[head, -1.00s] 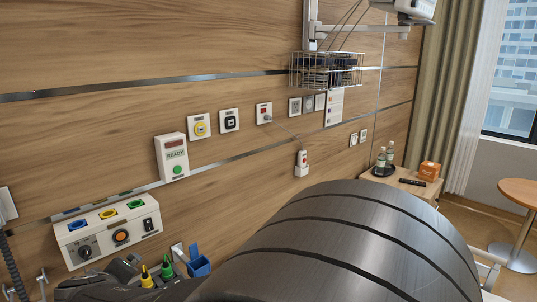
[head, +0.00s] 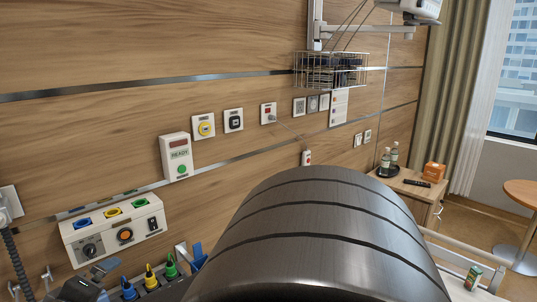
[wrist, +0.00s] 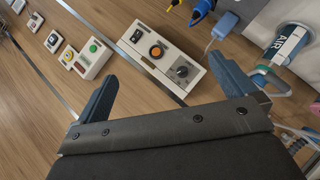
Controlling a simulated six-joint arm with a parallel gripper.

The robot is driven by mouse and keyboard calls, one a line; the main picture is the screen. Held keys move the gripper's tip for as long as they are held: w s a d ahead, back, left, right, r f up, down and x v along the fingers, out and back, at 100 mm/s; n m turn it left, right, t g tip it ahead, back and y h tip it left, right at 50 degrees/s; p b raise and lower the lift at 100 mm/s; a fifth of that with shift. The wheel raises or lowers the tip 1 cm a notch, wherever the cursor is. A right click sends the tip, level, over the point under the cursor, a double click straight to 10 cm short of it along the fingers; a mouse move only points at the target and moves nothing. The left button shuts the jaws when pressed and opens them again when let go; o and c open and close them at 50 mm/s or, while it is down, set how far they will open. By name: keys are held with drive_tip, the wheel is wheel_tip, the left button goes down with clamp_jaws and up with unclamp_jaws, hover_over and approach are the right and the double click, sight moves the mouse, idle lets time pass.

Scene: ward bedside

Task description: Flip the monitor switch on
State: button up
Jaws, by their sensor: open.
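A white wall unit (head: 113,229) carries a black rocker switch (head: 152,223), an orange round button (head: 125,235) and a dark knob (head: 90,250). The same rocker switch shows in the wrist view (wrist: 137,36). Another wall plate with a black switch (head: 233,120) is higher up; I cannot read which switch is the monitor's. My gripper (wrist: 162,68) is open and empty, with its two blue-grey fingers apart. In the wrist view the white unit lies beyond and between the fingers. No contact is visible. In the head view my arm hides most of the gripper.
A white READY box (head: 176,157) with a green button is on the wall. Blue, yellow and green nozzles stand below the white unit. A wire basket (head: 331,70) hangs above. A bedside cabinet (head: 415,190) is at right. A bed rail (head: 465,250) is at lower right.

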drive_tip(key=shift+f, duration=0.7)
